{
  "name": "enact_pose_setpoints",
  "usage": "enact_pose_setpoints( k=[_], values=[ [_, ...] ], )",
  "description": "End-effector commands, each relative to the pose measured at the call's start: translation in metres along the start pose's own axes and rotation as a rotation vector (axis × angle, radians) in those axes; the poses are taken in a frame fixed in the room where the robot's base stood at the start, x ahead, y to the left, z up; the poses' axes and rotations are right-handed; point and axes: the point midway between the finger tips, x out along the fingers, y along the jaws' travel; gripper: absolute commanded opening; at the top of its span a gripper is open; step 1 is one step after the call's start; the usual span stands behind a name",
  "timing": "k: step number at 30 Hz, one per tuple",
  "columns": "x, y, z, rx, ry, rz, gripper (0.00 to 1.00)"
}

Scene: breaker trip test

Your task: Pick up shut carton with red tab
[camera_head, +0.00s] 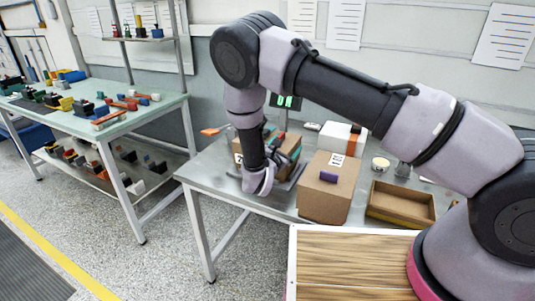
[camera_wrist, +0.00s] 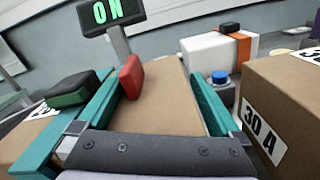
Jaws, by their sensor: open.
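The shut brown carton (camera_wrist: 165,112) with the red tab (camera_wrist: 131,77) lies straight ahead in the wrist view, its flat top facing up. My gripper (camera_wrist: 155,82) is open, with one teal finger along each side of this carton. I cannot tell whether the fingers touch it. In the head view my wrist and gripper hide most of the carton (camera_head: 290,146) on the grey table. Its lower part is hidden in the wrist view.
A carton with a purple tab (camera_head: 328,200) stands close on the right; another with a green-black tab (camera_wrist: 72,91) is at left. An ON display (camera_wrist: 110,14), blue button (camera_wrist: 219,77) and white-orange box (camera_wrist: 215,48) stand behind. An open brown tray (camera_head: 400,220) is farther right.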

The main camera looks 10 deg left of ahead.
Motion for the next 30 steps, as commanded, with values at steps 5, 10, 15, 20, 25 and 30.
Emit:
enact_pose_setpoints(
  k=[5, 10, 15, 20, 25, 30],
  values=[
    [0.000, 0.000, 0.000, 0.000, 0.001, 0.001, 1.00],
    [0.000, 0.000, 0.000, -0.001, 0.001, 0.001, 0.35],
    [0.000, 0.001, 0.000, 0.002, -0.001, 0.001, 0.00],
    [0.000, 0.001, 0.000, 0.002, 0.000, 0.001, 0.00],
    [0.000, 0.006, 0.013, 0.003, -0.002, 0.002, 0.00],
    [-0.001, 0.017, 0.043, 0.005, -0.002, 0.002, 0.00]
  ],
)
